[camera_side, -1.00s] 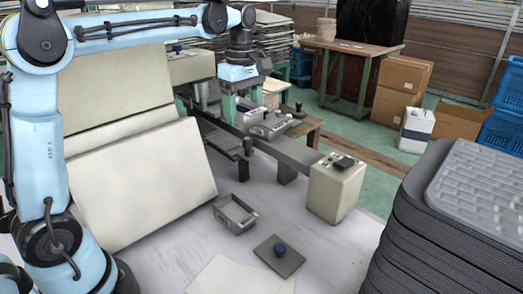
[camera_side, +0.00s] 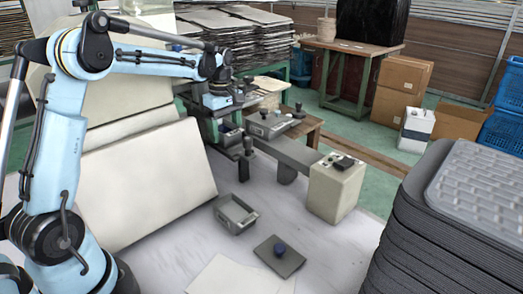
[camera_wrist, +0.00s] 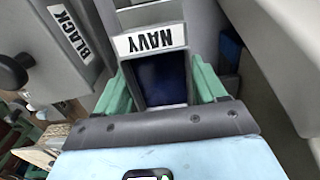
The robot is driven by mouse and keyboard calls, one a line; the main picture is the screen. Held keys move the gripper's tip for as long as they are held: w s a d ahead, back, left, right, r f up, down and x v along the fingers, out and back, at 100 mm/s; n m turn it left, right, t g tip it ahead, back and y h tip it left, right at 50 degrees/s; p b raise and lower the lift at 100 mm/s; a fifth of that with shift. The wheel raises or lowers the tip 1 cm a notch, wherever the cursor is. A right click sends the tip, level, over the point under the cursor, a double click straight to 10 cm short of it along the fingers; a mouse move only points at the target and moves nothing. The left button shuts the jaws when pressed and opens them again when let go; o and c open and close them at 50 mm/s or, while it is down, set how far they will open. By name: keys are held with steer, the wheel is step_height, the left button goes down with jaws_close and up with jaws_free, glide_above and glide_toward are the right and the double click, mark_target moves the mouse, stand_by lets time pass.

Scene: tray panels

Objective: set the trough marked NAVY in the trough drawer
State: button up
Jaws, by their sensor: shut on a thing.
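The trough marked NAVY (camera_wrist: 161,78) has a white label on its end and a dark blue inside in the wrist view. The green fingers of my gripper (camera_wrist: 160,88) are shut on it, one on each side. In the side view my gripper (camera_side: 224,120) points down at the machine's rail, left of a grey unit with a dark knob. A small open grey tray (camera_side: 235,213) stands on the white table; I cannot tell whether it is the trough drawer. The trough's underside is hidden.
A grey part marked BLACK (camera_wrist: 68,40) is close beside the trough in the wrist view. A beige box (camera_side: 336,188) stands at the rail's end. Stacked grey trays (camera_side: 430,235) rise at right.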

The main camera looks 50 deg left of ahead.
steer(key=shift+f, duration=0.35)
steer(key=o, duration=1)
step_height(320, 180, up, 12)
steer(key=s+d+m+t, duration=0.2)
steer(key=s+d+m, duration=0.1)
steer(key=d+m, duration=0.15)
steer(key=s+d+f+m+t, duration=0.1)
steer(key=s+d+f+m, duration=0.2)
steer(key=s+d+m, duration=0.1)
steer(key=s+d+f+m+t, duration=0.2)
steer(key=s+d+m, duration=0.2)
steer(key=m, duration=0.1)
steer(key=s+d+f+m+t, duration=0.2)
steer(key=s+d+f+m, duration=0.1)
steer(key=s+d+m, duration=0.1)
steer(key=shift+s+d+f+m, duration=0.2)
steer(key=shift+f+m, duration=0.05)
steer(key=shift+f, duration=0.1)
steer(key=shift+o, duration=0.4)
